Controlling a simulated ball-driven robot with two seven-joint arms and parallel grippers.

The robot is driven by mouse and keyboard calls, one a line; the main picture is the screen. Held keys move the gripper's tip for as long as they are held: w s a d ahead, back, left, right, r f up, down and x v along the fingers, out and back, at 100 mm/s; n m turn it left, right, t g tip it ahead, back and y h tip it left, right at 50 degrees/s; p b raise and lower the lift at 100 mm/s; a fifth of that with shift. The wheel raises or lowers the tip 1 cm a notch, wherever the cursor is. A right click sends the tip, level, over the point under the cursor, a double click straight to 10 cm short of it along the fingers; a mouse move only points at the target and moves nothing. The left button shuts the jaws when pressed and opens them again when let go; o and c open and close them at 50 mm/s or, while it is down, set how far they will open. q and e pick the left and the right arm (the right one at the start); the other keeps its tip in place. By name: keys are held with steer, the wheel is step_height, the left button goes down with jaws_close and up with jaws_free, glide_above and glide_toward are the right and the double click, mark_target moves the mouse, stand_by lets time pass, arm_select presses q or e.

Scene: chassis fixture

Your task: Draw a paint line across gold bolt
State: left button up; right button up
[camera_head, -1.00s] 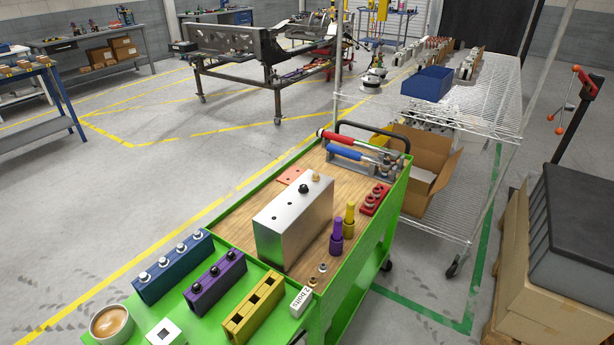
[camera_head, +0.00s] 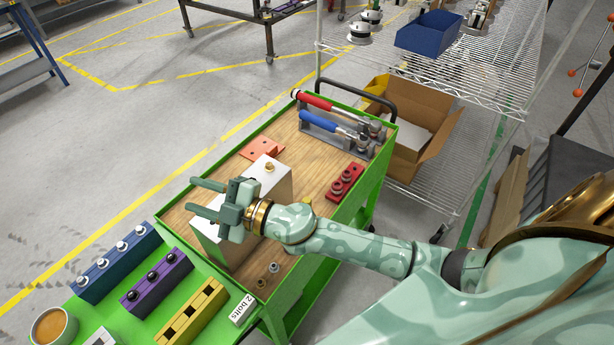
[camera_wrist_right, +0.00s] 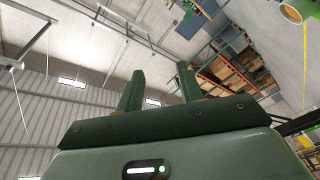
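The gold bolt (camera_head: 270,167) stands upright on top of the silver metal block (camera_head: 272,185), near its far end, in the head view. My right gripper (camera_head: 193,196) is open and empty, over the near left part of the block in the picture, its fingers pointing left, away from the bolt. The gripper hides part of the block's top. In the right wrist view my open fingers (camera_wrist_right: 158,88) have nothing between them. My right arm hides the paint markers seen earlier; only a small yellow tip (camera_head: 307,201) shows above it. My left gripper is not in view.
The green cart (camera_head: 172,213) carries a red-and-blue-handled hammer rack (camera_head: 318,121), a red socket holder (camera_head: 345,182), and blue (camera_head: 115,262), purple (camera_head: 155,283) and yellow (camera_head: 190,315) blocks. A coffee cup (camera_head: 53,327) stands at the lower left. Two small fasteners lie near the "2 bolts" label (camera_head: 243,310).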

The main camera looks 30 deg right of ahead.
steer(key=s+a+n+g+y, duration=0.2)
steer(key=a+n+g+y, duration=0.15)
steer(key=n+g, duration=0.3)
steer(key=m+g+h, duration=0.2)
steer(key=g+h, duration=0.6)
steer(key=h, duration=0.7)
glide_above(307, 200)
step_height(307, 200, down, 10)
steer(key=shift+r+p, duration=0.15)
steer(key=shift+p, duration=0.2)
steer(key=shift+d, duration=0.15)
steer(key=shift+f+b, duration=0.5)
steer(key=shift+f, duration=0.05)
step_height(307, 200, down, 8)
steer(key=b, duration=0.5)
steer(key=shift+r, duration=0.25)
steer(key=shift+f+b, duration=0.5)
steer(key=shift+f, duration=0.15)
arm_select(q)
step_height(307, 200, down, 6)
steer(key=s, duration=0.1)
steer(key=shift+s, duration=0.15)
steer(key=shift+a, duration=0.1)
